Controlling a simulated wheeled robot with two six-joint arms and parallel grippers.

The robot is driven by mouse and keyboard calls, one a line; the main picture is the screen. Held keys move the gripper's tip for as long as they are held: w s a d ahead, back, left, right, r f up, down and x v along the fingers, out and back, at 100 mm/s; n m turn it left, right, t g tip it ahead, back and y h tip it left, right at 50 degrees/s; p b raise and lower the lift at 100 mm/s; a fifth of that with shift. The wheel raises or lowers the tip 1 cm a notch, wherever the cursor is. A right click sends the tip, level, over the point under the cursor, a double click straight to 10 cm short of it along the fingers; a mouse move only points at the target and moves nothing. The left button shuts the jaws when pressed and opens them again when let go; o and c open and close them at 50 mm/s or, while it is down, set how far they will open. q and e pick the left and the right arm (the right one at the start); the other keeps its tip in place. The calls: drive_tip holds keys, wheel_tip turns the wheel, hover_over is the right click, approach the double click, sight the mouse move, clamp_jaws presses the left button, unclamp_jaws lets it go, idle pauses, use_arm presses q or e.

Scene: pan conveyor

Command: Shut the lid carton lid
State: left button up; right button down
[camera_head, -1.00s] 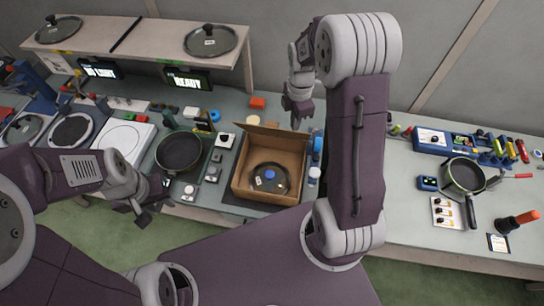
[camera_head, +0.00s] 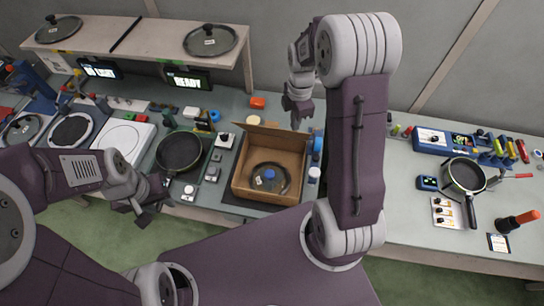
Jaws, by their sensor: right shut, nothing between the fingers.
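The open cardboard carton (camera_head: 237,177) stands on the table in front of me. A dark glass pan lid (camera_head: 269,180) with a blue knob lies inside it. The carton's own lid flap (camera_head: 270,131) stands up at its back edge. My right gripper (camera_head: 297,117) is shut and empty, just behind and to the right of the raised flap. My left gripper (camera_head: 147,209) is at the table's front edge, left of the carton. Its fingers look spread, with nothing between them.
A dark pan (camera_head: 180,153) sits left of the carton, with small control boxes between them. Blue-capped bottles (camera_head: 316,150) stand close to the carton's right side. A shelf (camera_head: 120,34) with glass lids is at the back left. Another pan (camera_head: 466,174) is at the right.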

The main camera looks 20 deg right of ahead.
wheel_tip(320, 180, down, 12)
drive_tip(key=b, duration=0.8)
idle(6.7)
